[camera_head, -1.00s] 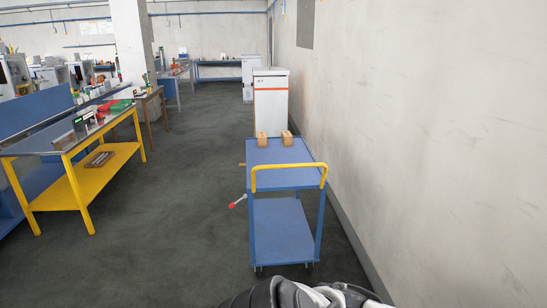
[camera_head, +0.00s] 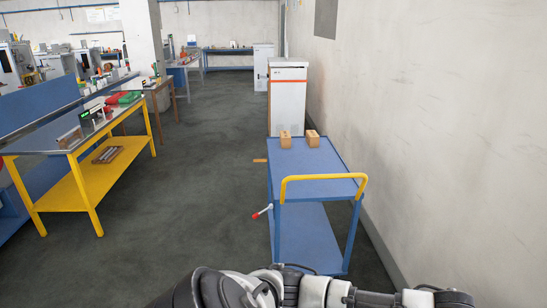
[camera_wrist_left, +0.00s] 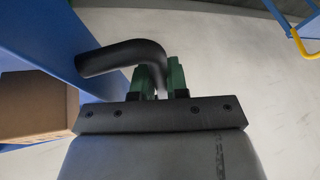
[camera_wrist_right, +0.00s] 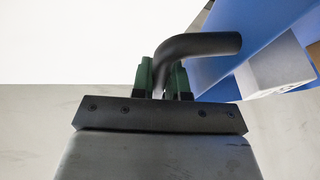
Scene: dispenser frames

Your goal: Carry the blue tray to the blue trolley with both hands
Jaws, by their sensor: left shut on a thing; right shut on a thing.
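The blue trolley (camera_head: 318,188) stands ahead, right of centre in the head view, with a yellow handle (camera_head: 322,178) at its near end. Two small wooden blocks stand apart on its top. The blue tray is outside the head view; its blue side shows in the left wrist view (camera_wrist_left: 45,35) and the right wrist view (camera_wrist_right: 215,70). My left gripper (camera_wrist_left: 163,85) is shut on one black tray handle (camera_wrist_left: 125,55). My right gripper (camera_wrist_right: 163,85) is shut on another black handle (camera_wrist_right: 205,44). A brown box (camera_wrist_left: 35,105) and a whitish box (camera_wrist_right: 275,72) show beside the tray's side.
A wall (camera_head: 440,120) runs close along the right of the trolley. A lever with a red knob (camera_head: 256,215) sticks out left of it. A white cabinet (camera_head: 288,100) stands behind. A yellow-legged workbench (camera_head: 90,180) is at left, with open floor (camera_head: 190,190) between.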

